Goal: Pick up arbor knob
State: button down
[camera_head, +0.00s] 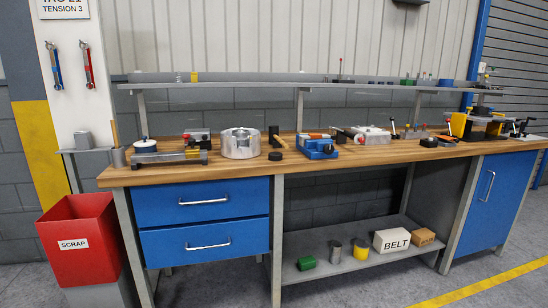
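Several small dark things that could be the arbor knob lie on the wooden bench top (220,174). One is a round black piece (275,155) just right of the silver metal ring (240,144). Another is a black disc (429,142) toward the right. Dark ball-ended levers (393,124) stand near the right part of the bench. At this distance I cannot tell which one is the arbor knob. My gripper is not in view, and nothing is seen held.
A blue vise (317,147) and other tools crowd the bench top. A shelf (350,84) runs above it. Blue drawers (205,223) and a lower shelf (365,262) are below. A red scrap bin (80,243) stands at left. The front floor (400,290) is clear.

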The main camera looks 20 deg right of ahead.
aim_at(273, 156)
jog(key=i+l, duration=1.25)
jog(key=i, duration=0.25)
